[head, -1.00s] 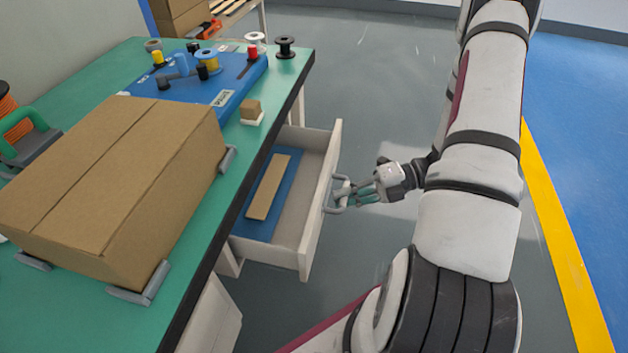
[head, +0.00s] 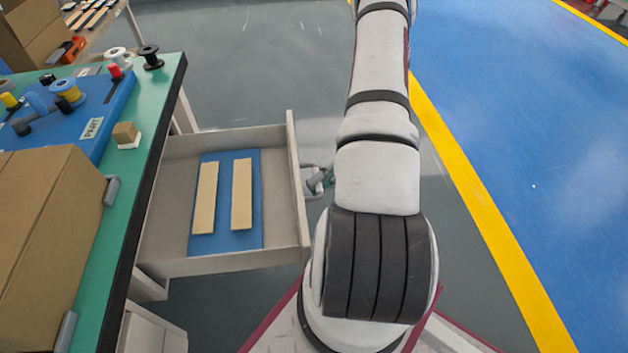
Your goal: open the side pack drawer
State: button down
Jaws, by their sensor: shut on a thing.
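The side pack drawer (head: 277,259) is pulled well out from under the green table. Inside it, a blue mat (head: 225,240) carries two tan strips (head: 204,198). My gripper (head: 318,181) is at the outer face of the drawer front and is shut on the drawer handle (head: 309,170). My arm hides most of the gripper and part of the handle.
The green table (head: 152,119) stands at the left with a large cardboard box (head: 50,220) and a blue board (head: 112,118) with spools on it. A second drawer unit (head: 150,330) is below. Open floor lies beyond the drawer and to the right.

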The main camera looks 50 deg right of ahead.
jog(key=c, duration=1.6)
grip_release()
jog(key=shift+d, duration=0.15)
jog(key=v, duration=1.1)
jog(key=shift+s+d, duration=0.15)
jog(key=shift+d, duration=0.2)
jog(key=shift+r, duration=0.15)
